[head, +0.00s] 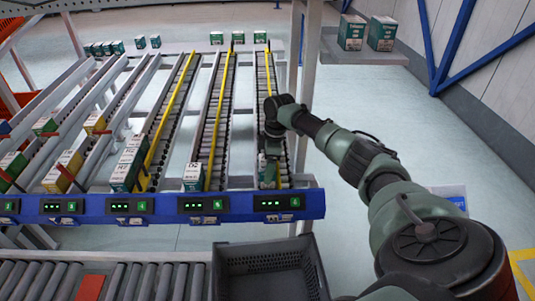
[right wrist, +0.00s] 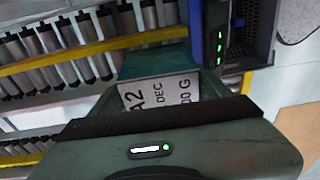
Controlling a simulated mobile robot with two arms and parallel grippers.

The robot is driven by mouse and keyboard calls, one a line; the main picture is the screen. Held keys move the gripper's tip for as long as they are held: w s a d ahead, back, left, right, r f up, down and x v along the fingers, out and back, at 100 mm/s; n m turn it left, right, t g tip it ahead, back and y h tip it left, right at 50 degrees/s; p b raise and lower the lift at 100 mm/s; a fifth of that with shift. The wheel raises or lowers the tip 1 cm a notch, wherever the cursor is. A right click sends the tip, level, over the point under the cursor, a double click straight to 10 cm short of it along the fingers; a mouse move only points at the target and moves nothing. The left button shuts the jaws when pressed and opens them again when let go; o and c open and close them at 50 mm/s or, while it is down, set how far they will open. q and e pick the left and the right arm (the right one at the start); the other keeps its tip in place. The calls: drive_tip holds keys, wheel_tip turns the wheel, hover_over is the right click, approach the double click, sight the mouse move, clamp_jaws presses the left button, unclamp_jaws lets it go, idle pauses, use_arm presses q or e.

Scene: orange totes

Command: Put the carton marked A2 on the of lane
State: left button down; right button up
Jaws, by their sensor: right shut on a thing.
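The carton marked A2 (right wrist: 160,92) shows in the right wrist view, green with a white label reading A2. My right gripper (head: 272,148) is shut on it, over the front part of the rightmost roller lane (head: 264,78). In the head view the carton is mostly hidden by the gripper, and I cannot tell whether it touches the rollers. The lane's front edge is a blue rail (head: 310,203) with lit displays. My left gripper is not in view.
Green-and-white cartons stand at the front of neighbouring lanes (head: 193,177) (head: 128,165). Other cartons (head: 238,37) stand at the far lane ends. A dark grey crate (head: 222,280) sits below the rail. A metal post (head: 310,60) rises just right of the lane.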

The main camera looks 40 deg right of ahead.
drive_tip(key=shift+p, duration=0.35)
idle(0.3)
drive_tip(key=o, duration=1.6)
drive_tip(key=shift+o, duration=0.2)
drive_tip(key=r, duration=0.5)
drive_tip(key=d+r+b, duration=0.1)
drive_tip(key=r, duration=0.1)
drive_tip(key=shift+s+r, duration=0.35)
drive_tip(key=shift+s, duration=0.05)
